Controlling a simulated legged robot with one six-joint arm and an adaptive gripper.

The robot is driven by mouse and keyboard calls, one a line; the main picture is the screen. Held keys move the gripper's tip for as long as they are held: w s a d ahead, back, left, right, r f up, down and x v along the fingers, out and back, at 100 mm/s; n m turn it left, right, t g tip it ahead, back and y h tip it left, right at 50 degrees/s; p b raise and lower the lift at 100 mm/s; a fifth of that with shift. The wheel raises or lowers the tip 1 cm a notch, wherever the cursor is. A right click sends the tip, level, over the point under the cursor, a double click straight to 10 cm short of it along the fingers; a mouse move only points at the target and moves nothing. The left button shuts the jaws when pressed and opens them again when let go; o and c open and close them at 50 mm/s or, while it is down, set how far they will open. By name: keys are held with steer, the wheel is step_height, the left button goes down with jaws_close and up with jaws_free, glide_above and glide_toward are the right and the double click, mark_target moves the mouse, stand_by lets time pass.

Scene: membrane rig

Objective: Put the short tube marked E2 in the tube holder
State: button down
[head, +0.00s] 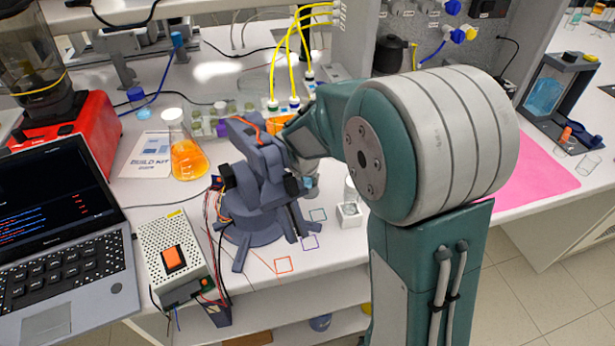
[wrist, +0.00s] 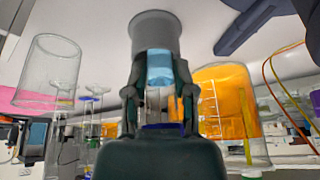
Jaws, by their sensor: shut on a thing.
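My gripper (wrist: 158,64) is shut on a small clear tube (wrist: 159,76) with light blue in it, in the wrist view. That view is upside down, with the table top at the top. The tube's far end meets a grey round cup (wrist: 153,27); I cannot tell whether it is inside the cup or only lined up with it. No E2 mark is readable. In the head view my arm hides most of the gripper, and a small grey cylinder (head: 311,187) shows below it near the table.
A clear glass vessel in a white block (head: 348,218) stands to the right. A dark blue-grey small robot arm (head: 252,200) and an orange flask (head: 188,158) are to the left. A power box (head: 170,250) and laptop (head: 55,230) are further left. A pink mat (head: 540,180) lies right.

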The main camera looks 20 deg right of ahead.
steer(key=shift+s+d+f, duration=0.1)
steer(key=shift+s+f, duration=0.2)
steer(key=shift+f, duration=0.35)
steer(key=shift+c, duration=1.7)
jaws_free()
steer(key=shift+w+f, duration=0.1)
steer(key=shift+w+d, duration=0.1)
steer(key=shift+d, duration=0.1)
steer(key=shift+a, duration=0.2)
steer(key=shift+r, duration=0.2)
steer(key=v, duration=1.1)
steer(key=shift+r, duration=0.45)
steer(key=shift+a, duration=0.15)
